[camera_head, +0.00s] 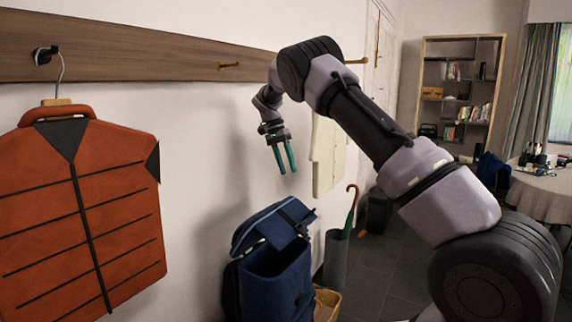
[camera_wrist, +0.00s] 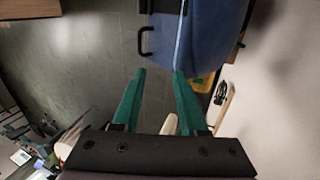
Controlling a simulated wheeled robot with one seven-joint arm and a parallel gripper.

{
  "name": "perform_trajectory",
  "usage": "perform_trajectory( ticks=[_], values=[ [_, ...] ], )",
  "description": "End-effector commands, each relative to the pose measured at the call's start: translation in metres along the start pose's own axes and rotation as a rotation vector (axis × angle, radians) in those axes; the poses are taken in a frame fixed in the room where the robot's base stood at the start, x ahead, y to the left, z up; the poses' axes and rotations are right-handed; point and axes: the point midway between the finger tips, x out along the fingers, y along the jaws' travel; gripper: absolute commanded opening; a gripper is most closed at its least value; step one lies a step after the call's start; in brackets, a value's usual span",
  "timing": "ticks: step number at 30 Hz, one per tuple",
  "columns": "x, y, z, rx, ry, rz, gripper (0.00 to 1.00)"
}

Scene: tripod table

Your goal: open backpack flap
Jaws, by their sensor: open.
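The blue backpack (camera_head: 280,292) stands low by the wall in the head view. Its flap (camera_head: 262,226) is tilted up above the body, with a dark gap showing between flap and body. My gripper (camera_head: 286,171) is open and empty, its teal fingers pointing down, above the backpack and apart from it. In the wrist view the fingertips (camera_wrist: 159,73) are spread with nothing between them. Blue fabric of the backpack (camera_wrist: 210,35) fills the top right there, with a dark buckle or handle at its left edge; which part of the backpack this is, I cannot tell.
An orange jacket (camera_head: 105,215) hangs on a wooden rail (camera_head: 140,52) at the left. A grey umbrella stand (camera_head: 335,262) with an umbrella and a yellowish basket (camera_head: 327,302) are close to the backpack's right. A pale hanging item (camera_head: 326,158) is behind my gripper. Dark tiled floor is open beyond.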

Motion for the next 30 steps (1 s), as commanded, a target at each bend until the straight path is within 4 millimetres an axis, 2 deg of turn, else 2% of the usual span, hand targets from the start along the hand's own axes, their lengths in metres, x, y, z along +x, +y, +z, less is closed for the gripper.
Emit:
perform_trajectory(
  ticks=[4, 12, 14, 15, 16, 17, 20, 26, 30],
  values=[
    [-0.01, 0.0, 0.0, 0.0, -0.001, 0.0, 0.42],
    [-0.011, 0.0, 0.001, 0.0, -0.001, 0.0, 0.42],
    [-0.012, 0.001, 0.0, 0.0, -0.001, -0.001, 0.19],
    [-0.014, 0.003, -0.001, 0.0, -0.003, -0.006, 0.04],
    [-0.016, 0.006, -0.001, 0.0, -0.005, -0.012, 0.0],
    [-0.019, 0.011, -0.003, -0.001, -0.007, -0.02, 0.0],
    [-0.035, 0.036, -0.009, -0.008, -0.021, -0.071, 0.0],
    [-0.073, 0.117, -0.01, -0.048, -0.044, -0.236, 0.0],
    [-0.093, 0.174, 0.002, -0.08, -0.031, -0.354, 0.0]
  ],
)
